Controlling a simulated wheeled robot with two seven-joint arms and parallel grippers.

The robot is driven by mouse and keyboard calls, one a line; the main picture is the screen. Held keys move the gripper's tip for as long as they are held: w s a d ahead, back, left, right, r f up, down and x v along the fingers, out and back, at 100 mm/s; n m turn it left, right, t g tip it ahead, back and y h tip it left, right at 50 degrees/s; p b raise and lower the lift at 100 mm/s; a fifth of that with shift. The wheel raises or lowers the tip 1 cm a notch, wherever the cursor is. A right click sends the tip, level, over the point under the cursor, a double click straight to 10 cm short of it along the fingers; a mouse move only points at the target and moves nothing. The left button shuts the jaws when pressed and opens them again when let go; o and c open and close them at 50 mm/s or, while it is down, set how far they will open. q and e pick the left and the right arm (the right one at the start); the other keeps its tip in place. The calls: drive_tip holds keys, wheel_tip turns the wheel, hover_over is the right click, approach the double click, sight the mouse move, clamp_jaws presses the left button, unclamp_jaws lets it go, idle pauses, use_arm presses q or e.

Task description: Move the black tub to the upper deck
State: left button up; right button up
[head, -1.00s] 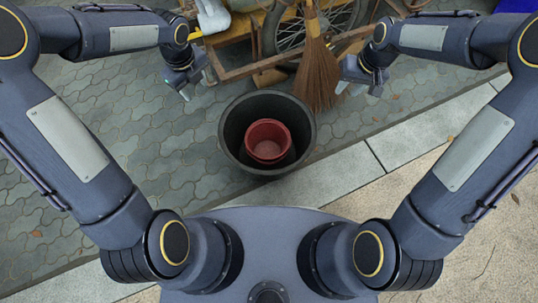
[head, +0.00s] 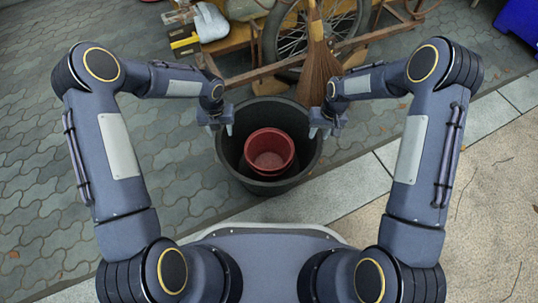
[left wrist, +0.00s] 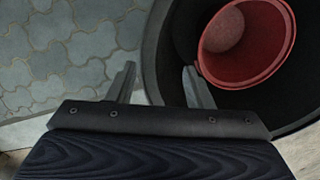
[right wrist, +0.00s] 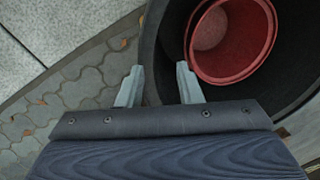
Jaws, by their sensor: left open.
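The black tub (head: 268,113) stands upright on the paving in front of me, with a red bucket (head: 269,152) inside it. My left gripper (head: 222,127) is open at the tub's left rim. In the left wrist view, its fingers (left wrist: 160,84) appear on either side of the rim. My right gripper (head: 321,130) is open at the right rim, its fingers (right wrist: 158,84) likewise on either side of it in the right wrist view. I cannot tell whether the fingers touch the wall. A wooden cart (head: 262,68) is behind the tub; which part is the upper deck is unclear.
A straw broom (head: 317,75) leans against the cart, close behind the tub. A spoked wheel (head: 292,35) and a sack (head: 210,22) are at the cart. A blue box (head: 520,20) is at the far right. Paving on the left is clear.

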sight(223, 138)
use_arm(q)
wheel_tip(223, 138, down, 6)
drive_tip(key=shift+r, duration=0.1)
use_arm(e)
drive_tip(key=f, duration=0.5)
drive_tip(key=shift+a+f, duration=0.35)
use_arm(q)
drive_tip(key=c, duration=0.7)
use_arm(e)
drive_tip(key=c, duration=0.7)
use_arm(q)
clamp_jaws()
use_arm(e)
drive_tip(key=shift+a, duration=0.1)
use_arm(q)
drive_tip(key=shift+d, duration=0.1)
use_arm(e)
drive_tip(key=shift+a+r, duration=0.1)
